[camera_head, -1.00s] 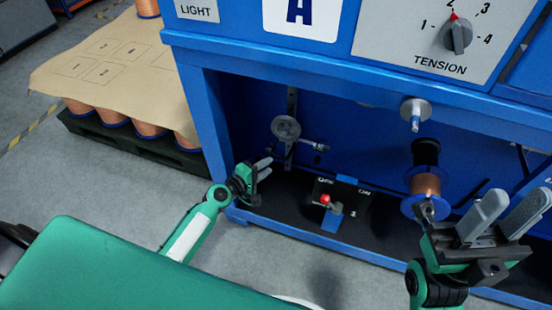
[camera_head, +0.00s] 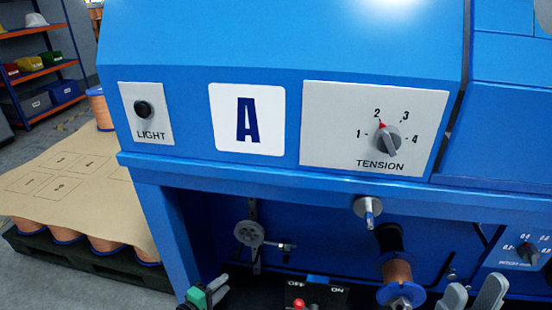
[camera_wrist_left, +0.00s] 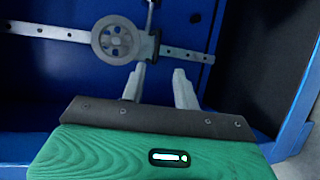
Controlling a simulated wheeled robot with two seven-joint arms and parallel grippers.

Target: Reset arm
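My left gripper (camera_head: 212,290) shows at the bottom of the head view, in front of the blue machine's lower bay. In the left wrist view its two fingers (camera_wrist_left: 162,88) stand apart with nothing between them. A grey pulley wheel (camera_head: 249,233) on a metal bar hangs inside the bay, and it also shows just beyond the fingers in the left wrist view (camera_wrist_left: 115,40). The rest of both arms is out of the frame.
The blue machine (camera_head: 290,45) carries a tension dial (camera_head: 387,139) pointing near 2, a light button (camera_head: 143,108) and an "A" sign (camera_head: 247,118). A red-knobbed switch (camera_head: 299,305) sits low in the bay. A covered pallet of spools (camera_head: 75,200) stands left.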

